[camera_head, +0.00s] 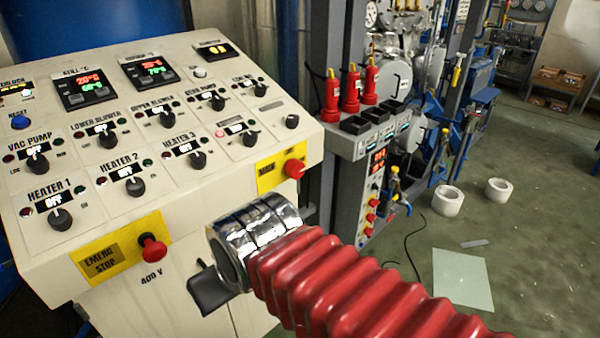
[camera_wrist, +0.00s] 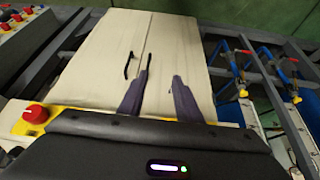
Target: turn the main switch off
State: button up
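The control cabinet (camera_head: 200,230) stands at the left in the head view. A red knob (camera_head: 294,168) on a yellow plate (camera_head: 267,180) is at the right end of its front edge; this appears to be the main switch, its label hard to read. My gripper (camera_head: 210,290) is in front of the cabinet, below and left of that knob, and apart from it; its fingers are mostly hidden there. In the wrist view my gripper (camera_wrist: 160,97) has two dark fingers spread with an empty gap. A red knob (camera_wrist: 36,113) is left of them; I cannot tell which one.
A red emergency stop button (camera_head: 152,248) on a yellow plate is left of my gripper. Several black heater and blower knobs cover the sloping panel (camera_head: 215,75). A grey rack (camera_head: 345,140) with red plugs stands right of the cabinet. White rolls (camera_head: 447,200) lie on the green floor.

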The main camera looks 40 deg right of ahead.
jog(key=shift+a, duration=0.1)
jog(key=shift+o, duration=2.1)
jog(key=shift+f+m, duration=0.3)
jog(key=shift+o, duration=1.3)
jog(key=f+m, duration=0.1)
jog(key=f+m+g+y, duration=0.1)
jog(key=m, duration=0.1)
jog(key=d+f+m+g+y, duration=0.1)
jog(key=m, duration=0.1)
jog(key=shift+s+f, duration=0.2)
jog(key=shift+s, duration=0.05)
jog(key=w+d+r+m+t+y, duration=0.1)
jog(key=w+d+m+t+y, duration=0.25)
jog(key=d+m, duration=0.55)
jog(key=w+d+r+m+t+y, duration=0.15)
jog(key=w+d+m+t, duration=0.35)
jog(key=m, duration=0.8)
jog(key=s+d+m+t+h, duration=0.2)
jog(key=d+m, duration=0.3)
jog(key=d, duration=0.4)
jog(key=s+d+r+m+t+h, duration=0.1)
jog(key=s+d+m+t+h, duration=0.2)
jog(key=d, duration=0.5)
jog(key=shift+s+d+r+m+t, duration=0.25)
jog(key=shift+d+m+t, duration=0.15)
jog(key=shift+m, duration=0.5)
